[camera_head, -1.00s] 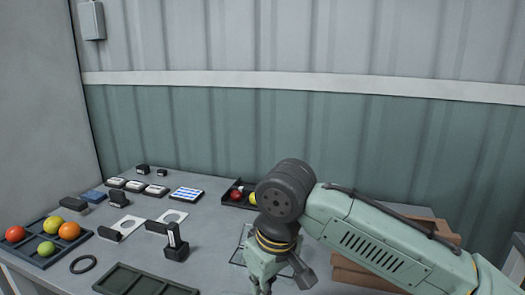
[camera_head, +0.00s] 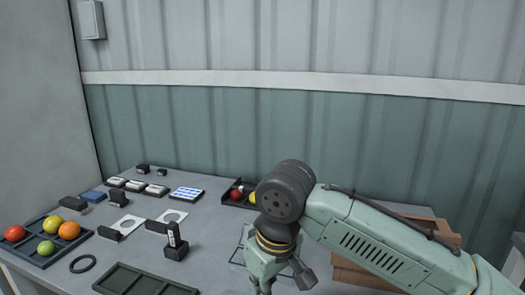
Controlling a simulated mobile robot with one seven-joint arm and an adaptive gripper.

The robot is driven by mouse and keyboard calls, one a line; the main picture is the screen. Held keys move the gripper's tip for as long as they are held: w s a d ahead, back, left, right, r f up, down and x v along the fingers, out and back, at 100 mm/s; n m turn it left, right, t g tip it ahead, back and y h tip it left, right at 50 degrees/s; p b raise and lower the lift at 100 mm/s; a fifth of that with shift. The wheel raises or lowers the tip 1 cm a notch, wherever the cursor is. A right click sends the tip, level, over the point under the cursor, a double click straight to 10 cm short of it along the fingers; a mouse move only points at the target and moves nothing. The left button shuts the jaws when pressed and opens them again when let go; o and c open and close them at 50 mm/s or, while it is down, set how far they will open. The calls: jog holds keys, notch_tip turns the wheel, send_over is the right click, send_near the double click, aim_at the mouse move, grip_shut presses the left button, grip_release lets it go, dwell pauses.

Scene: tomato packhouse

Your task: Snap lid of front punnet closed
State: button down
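My gripper (camera_head: 262,286) points down at the bottom edge of the head view, right of centre. Its fingertips are cut off or too small to read, so I cannot tell whether it is open or shut. Thin dark outlines of what looks like a clear punnet (camera_head: 237,262) show on the table just left of my gripper. My gripper and wrist cover much of it. I cannot make out its lid clearly or tell whether the gripper touches it.
A dark sorting tray (camera_head: 40,262) holds several tomatoes at the left. An empty green tray (camera_head: 145,284) lies at the front. A dark tray (camera_head: 228,204) with tomatoes stands behind my wrist. Brown boxes (camera_head: 350,275) are stacked at the right. A black ring (camera_head: 83,263) lies front left.

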jog(key=shift+r, duration=0.1)
notch_tip(320, 180, up, 7)
jog(key=p, duration=0.7)
dwell(0.5)
